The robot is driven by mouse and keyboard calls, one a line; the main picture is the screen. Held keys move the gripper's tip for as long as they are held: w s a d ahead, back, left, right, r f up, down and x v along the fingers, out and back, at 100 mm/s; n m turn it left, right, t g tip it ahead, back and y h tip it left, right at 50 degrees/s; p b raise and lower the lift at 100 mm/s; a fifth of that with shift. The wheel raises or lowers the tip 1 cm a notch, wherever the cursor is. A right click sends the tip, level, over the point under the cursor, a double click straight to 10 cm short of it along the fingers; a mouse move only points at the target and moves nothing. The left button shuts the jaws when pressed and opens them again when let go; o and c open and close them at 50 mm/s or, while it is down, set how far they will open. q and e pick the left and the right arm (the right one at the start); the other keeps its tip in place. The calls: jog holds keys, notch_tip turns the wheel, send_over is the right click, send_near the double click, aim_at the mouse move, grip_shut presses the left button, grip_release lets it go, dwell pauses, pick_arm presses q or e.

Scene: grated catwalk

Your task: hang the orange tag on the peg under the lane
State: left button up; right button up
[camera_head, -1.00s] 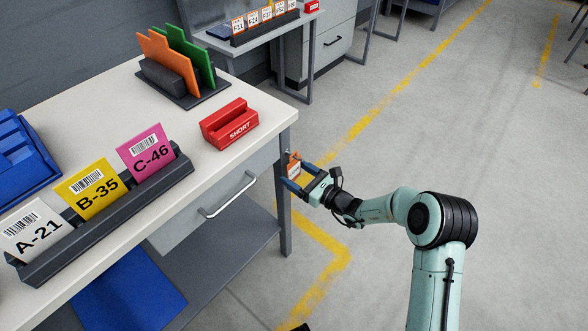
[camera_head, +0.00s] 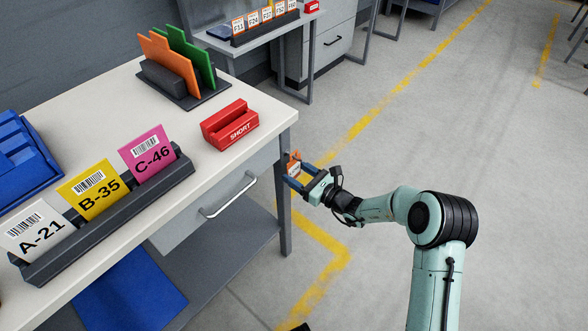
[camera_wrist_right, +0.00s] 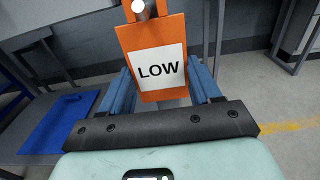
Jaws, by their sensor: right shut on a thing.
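The orange tag (camera_head: 293,167) has a white label reading LOW and hangs upright in the right wrist view (camera_wrist_right: 180,42). My right gripper (camera_head: 292,178) is shut on it, with its blue fingers at the tag's two sides, beside the table's near right corner. The pale round end of the peg (camera_wrist_right: 138,6) shows at the tag's top, at the upper edge of the wrist view. The tag's top overlaps it there; I cannot tell whether the peg passes through a hole. My left gripper is out of view.
The table (camera_head: 268,108) bears a red SHORT holder (camera_head: 230,126), a rack of A-21, B-35 and C-46 cards (camera_head: 110,215), and a stand with orange and green boards (camera_head: 185,85). A table leg (camera_head: 285,210) is close to my right gripper. Floor to the right is open.

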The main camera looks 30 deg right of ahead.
jog(key=shift+s+d, duration=0.1)
jog(key=shift+s, duration=0.1)
jog(key=shift+s+d+p, duration=0.25)
jog(key=shift+s+p, duration=0.2)
jog(key=shift+s, duration=0.1)
jog(key=shift+s+d+r, duration=0.1)
jog(key=shift+s+r, duration=0.05)
jog(key=shift+s, duration=0.1)
jog(key=shift+s+d+r+p, duration=0.3)
jog(key=shift+s+p, duration=0.3)
jog(key=shift+p, duration=0.15)
jog(key=shift+s, duration=0.1)
jog(key=shift+s, duration=0.1)
jog(key=shift+p+v, duration=0.95)
jog(key=shift+v, duration=1.2)
